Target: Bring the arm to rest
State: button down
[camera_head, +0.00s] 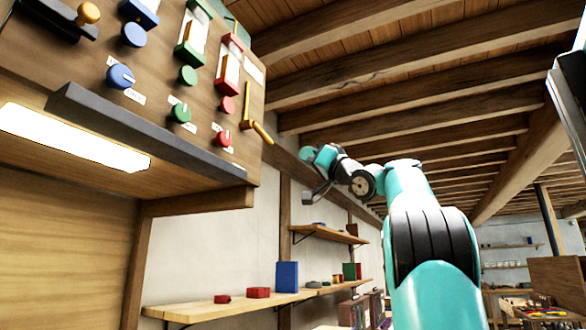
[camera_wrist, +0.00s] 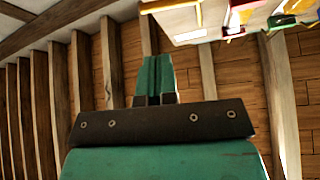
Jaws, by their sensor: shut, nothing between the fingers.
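My teal arm (camera_head: 430,240) rises from the lower right in the head view and bends over to the left near the ceiling. My gripper (camera_head: 306,154) is at its far end, small in the picture, to the right of the wooden control panel (camera_head: 150,55) and apart from it in the picture. In the wrist view, the gripper's teal fingers (camera_wrist: 155,75) are together, with nothing between them. The wrist view looks past them at ceiling beams and planks.
The panel carries blue, green and red knobs, sliders and a yellow lever (camera_head: 262,132) at its right edge. Below are a lit lamp (camera_head: 70,135) and a wall shelf (camera_head: 215,308) with red blocks (camera_head: 258,293) and a blue box (camera_head: 287,277). Ceiling beams (camera_head: 400,75) run overhead.

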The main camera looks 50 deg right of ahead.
jog(key=w+a+f+m+g+y, duration=0.1)
jog(key=w+a+f+g, duration=0.3)
jog(key=w+a+f, duration=0.65)
jog(key=w+a+f+n+g+y, duration=0.25)
jog(key=a+f+g, duration=0.55)
jog(key=a+f, duration=1.15)
jog(key=s+a+f+n+g+y, duration=0.1)
jog(key=s+a+f+n+g, duration=0.15)
jog(key=s+a+f, duration=0.4)
jog(key=s+a+f+n+g+y, duration=0.1)
jog(key=s+a+f+g, duration=0.25)
jog(key=f, duration=0.55)
jog(key=s+a+f+n+g+h, duration=0.1)
jog(key=s+f+n+g, duration=0.1)
jog(key=s+f, duration=0.3)
jog(key=s+a+f+n+g+h, duration=0.1)
jog(key=s+f+g, duration=0.3)
jog(key=s, duration=0.8)
notch_tip(320, 180, down, 3)
jog(key=shift+a+r+n+g, duration=0.2)
jog(key=shift+a+n+g, duration=0.1)
jog(key=shift+a+n, duration=0.3)
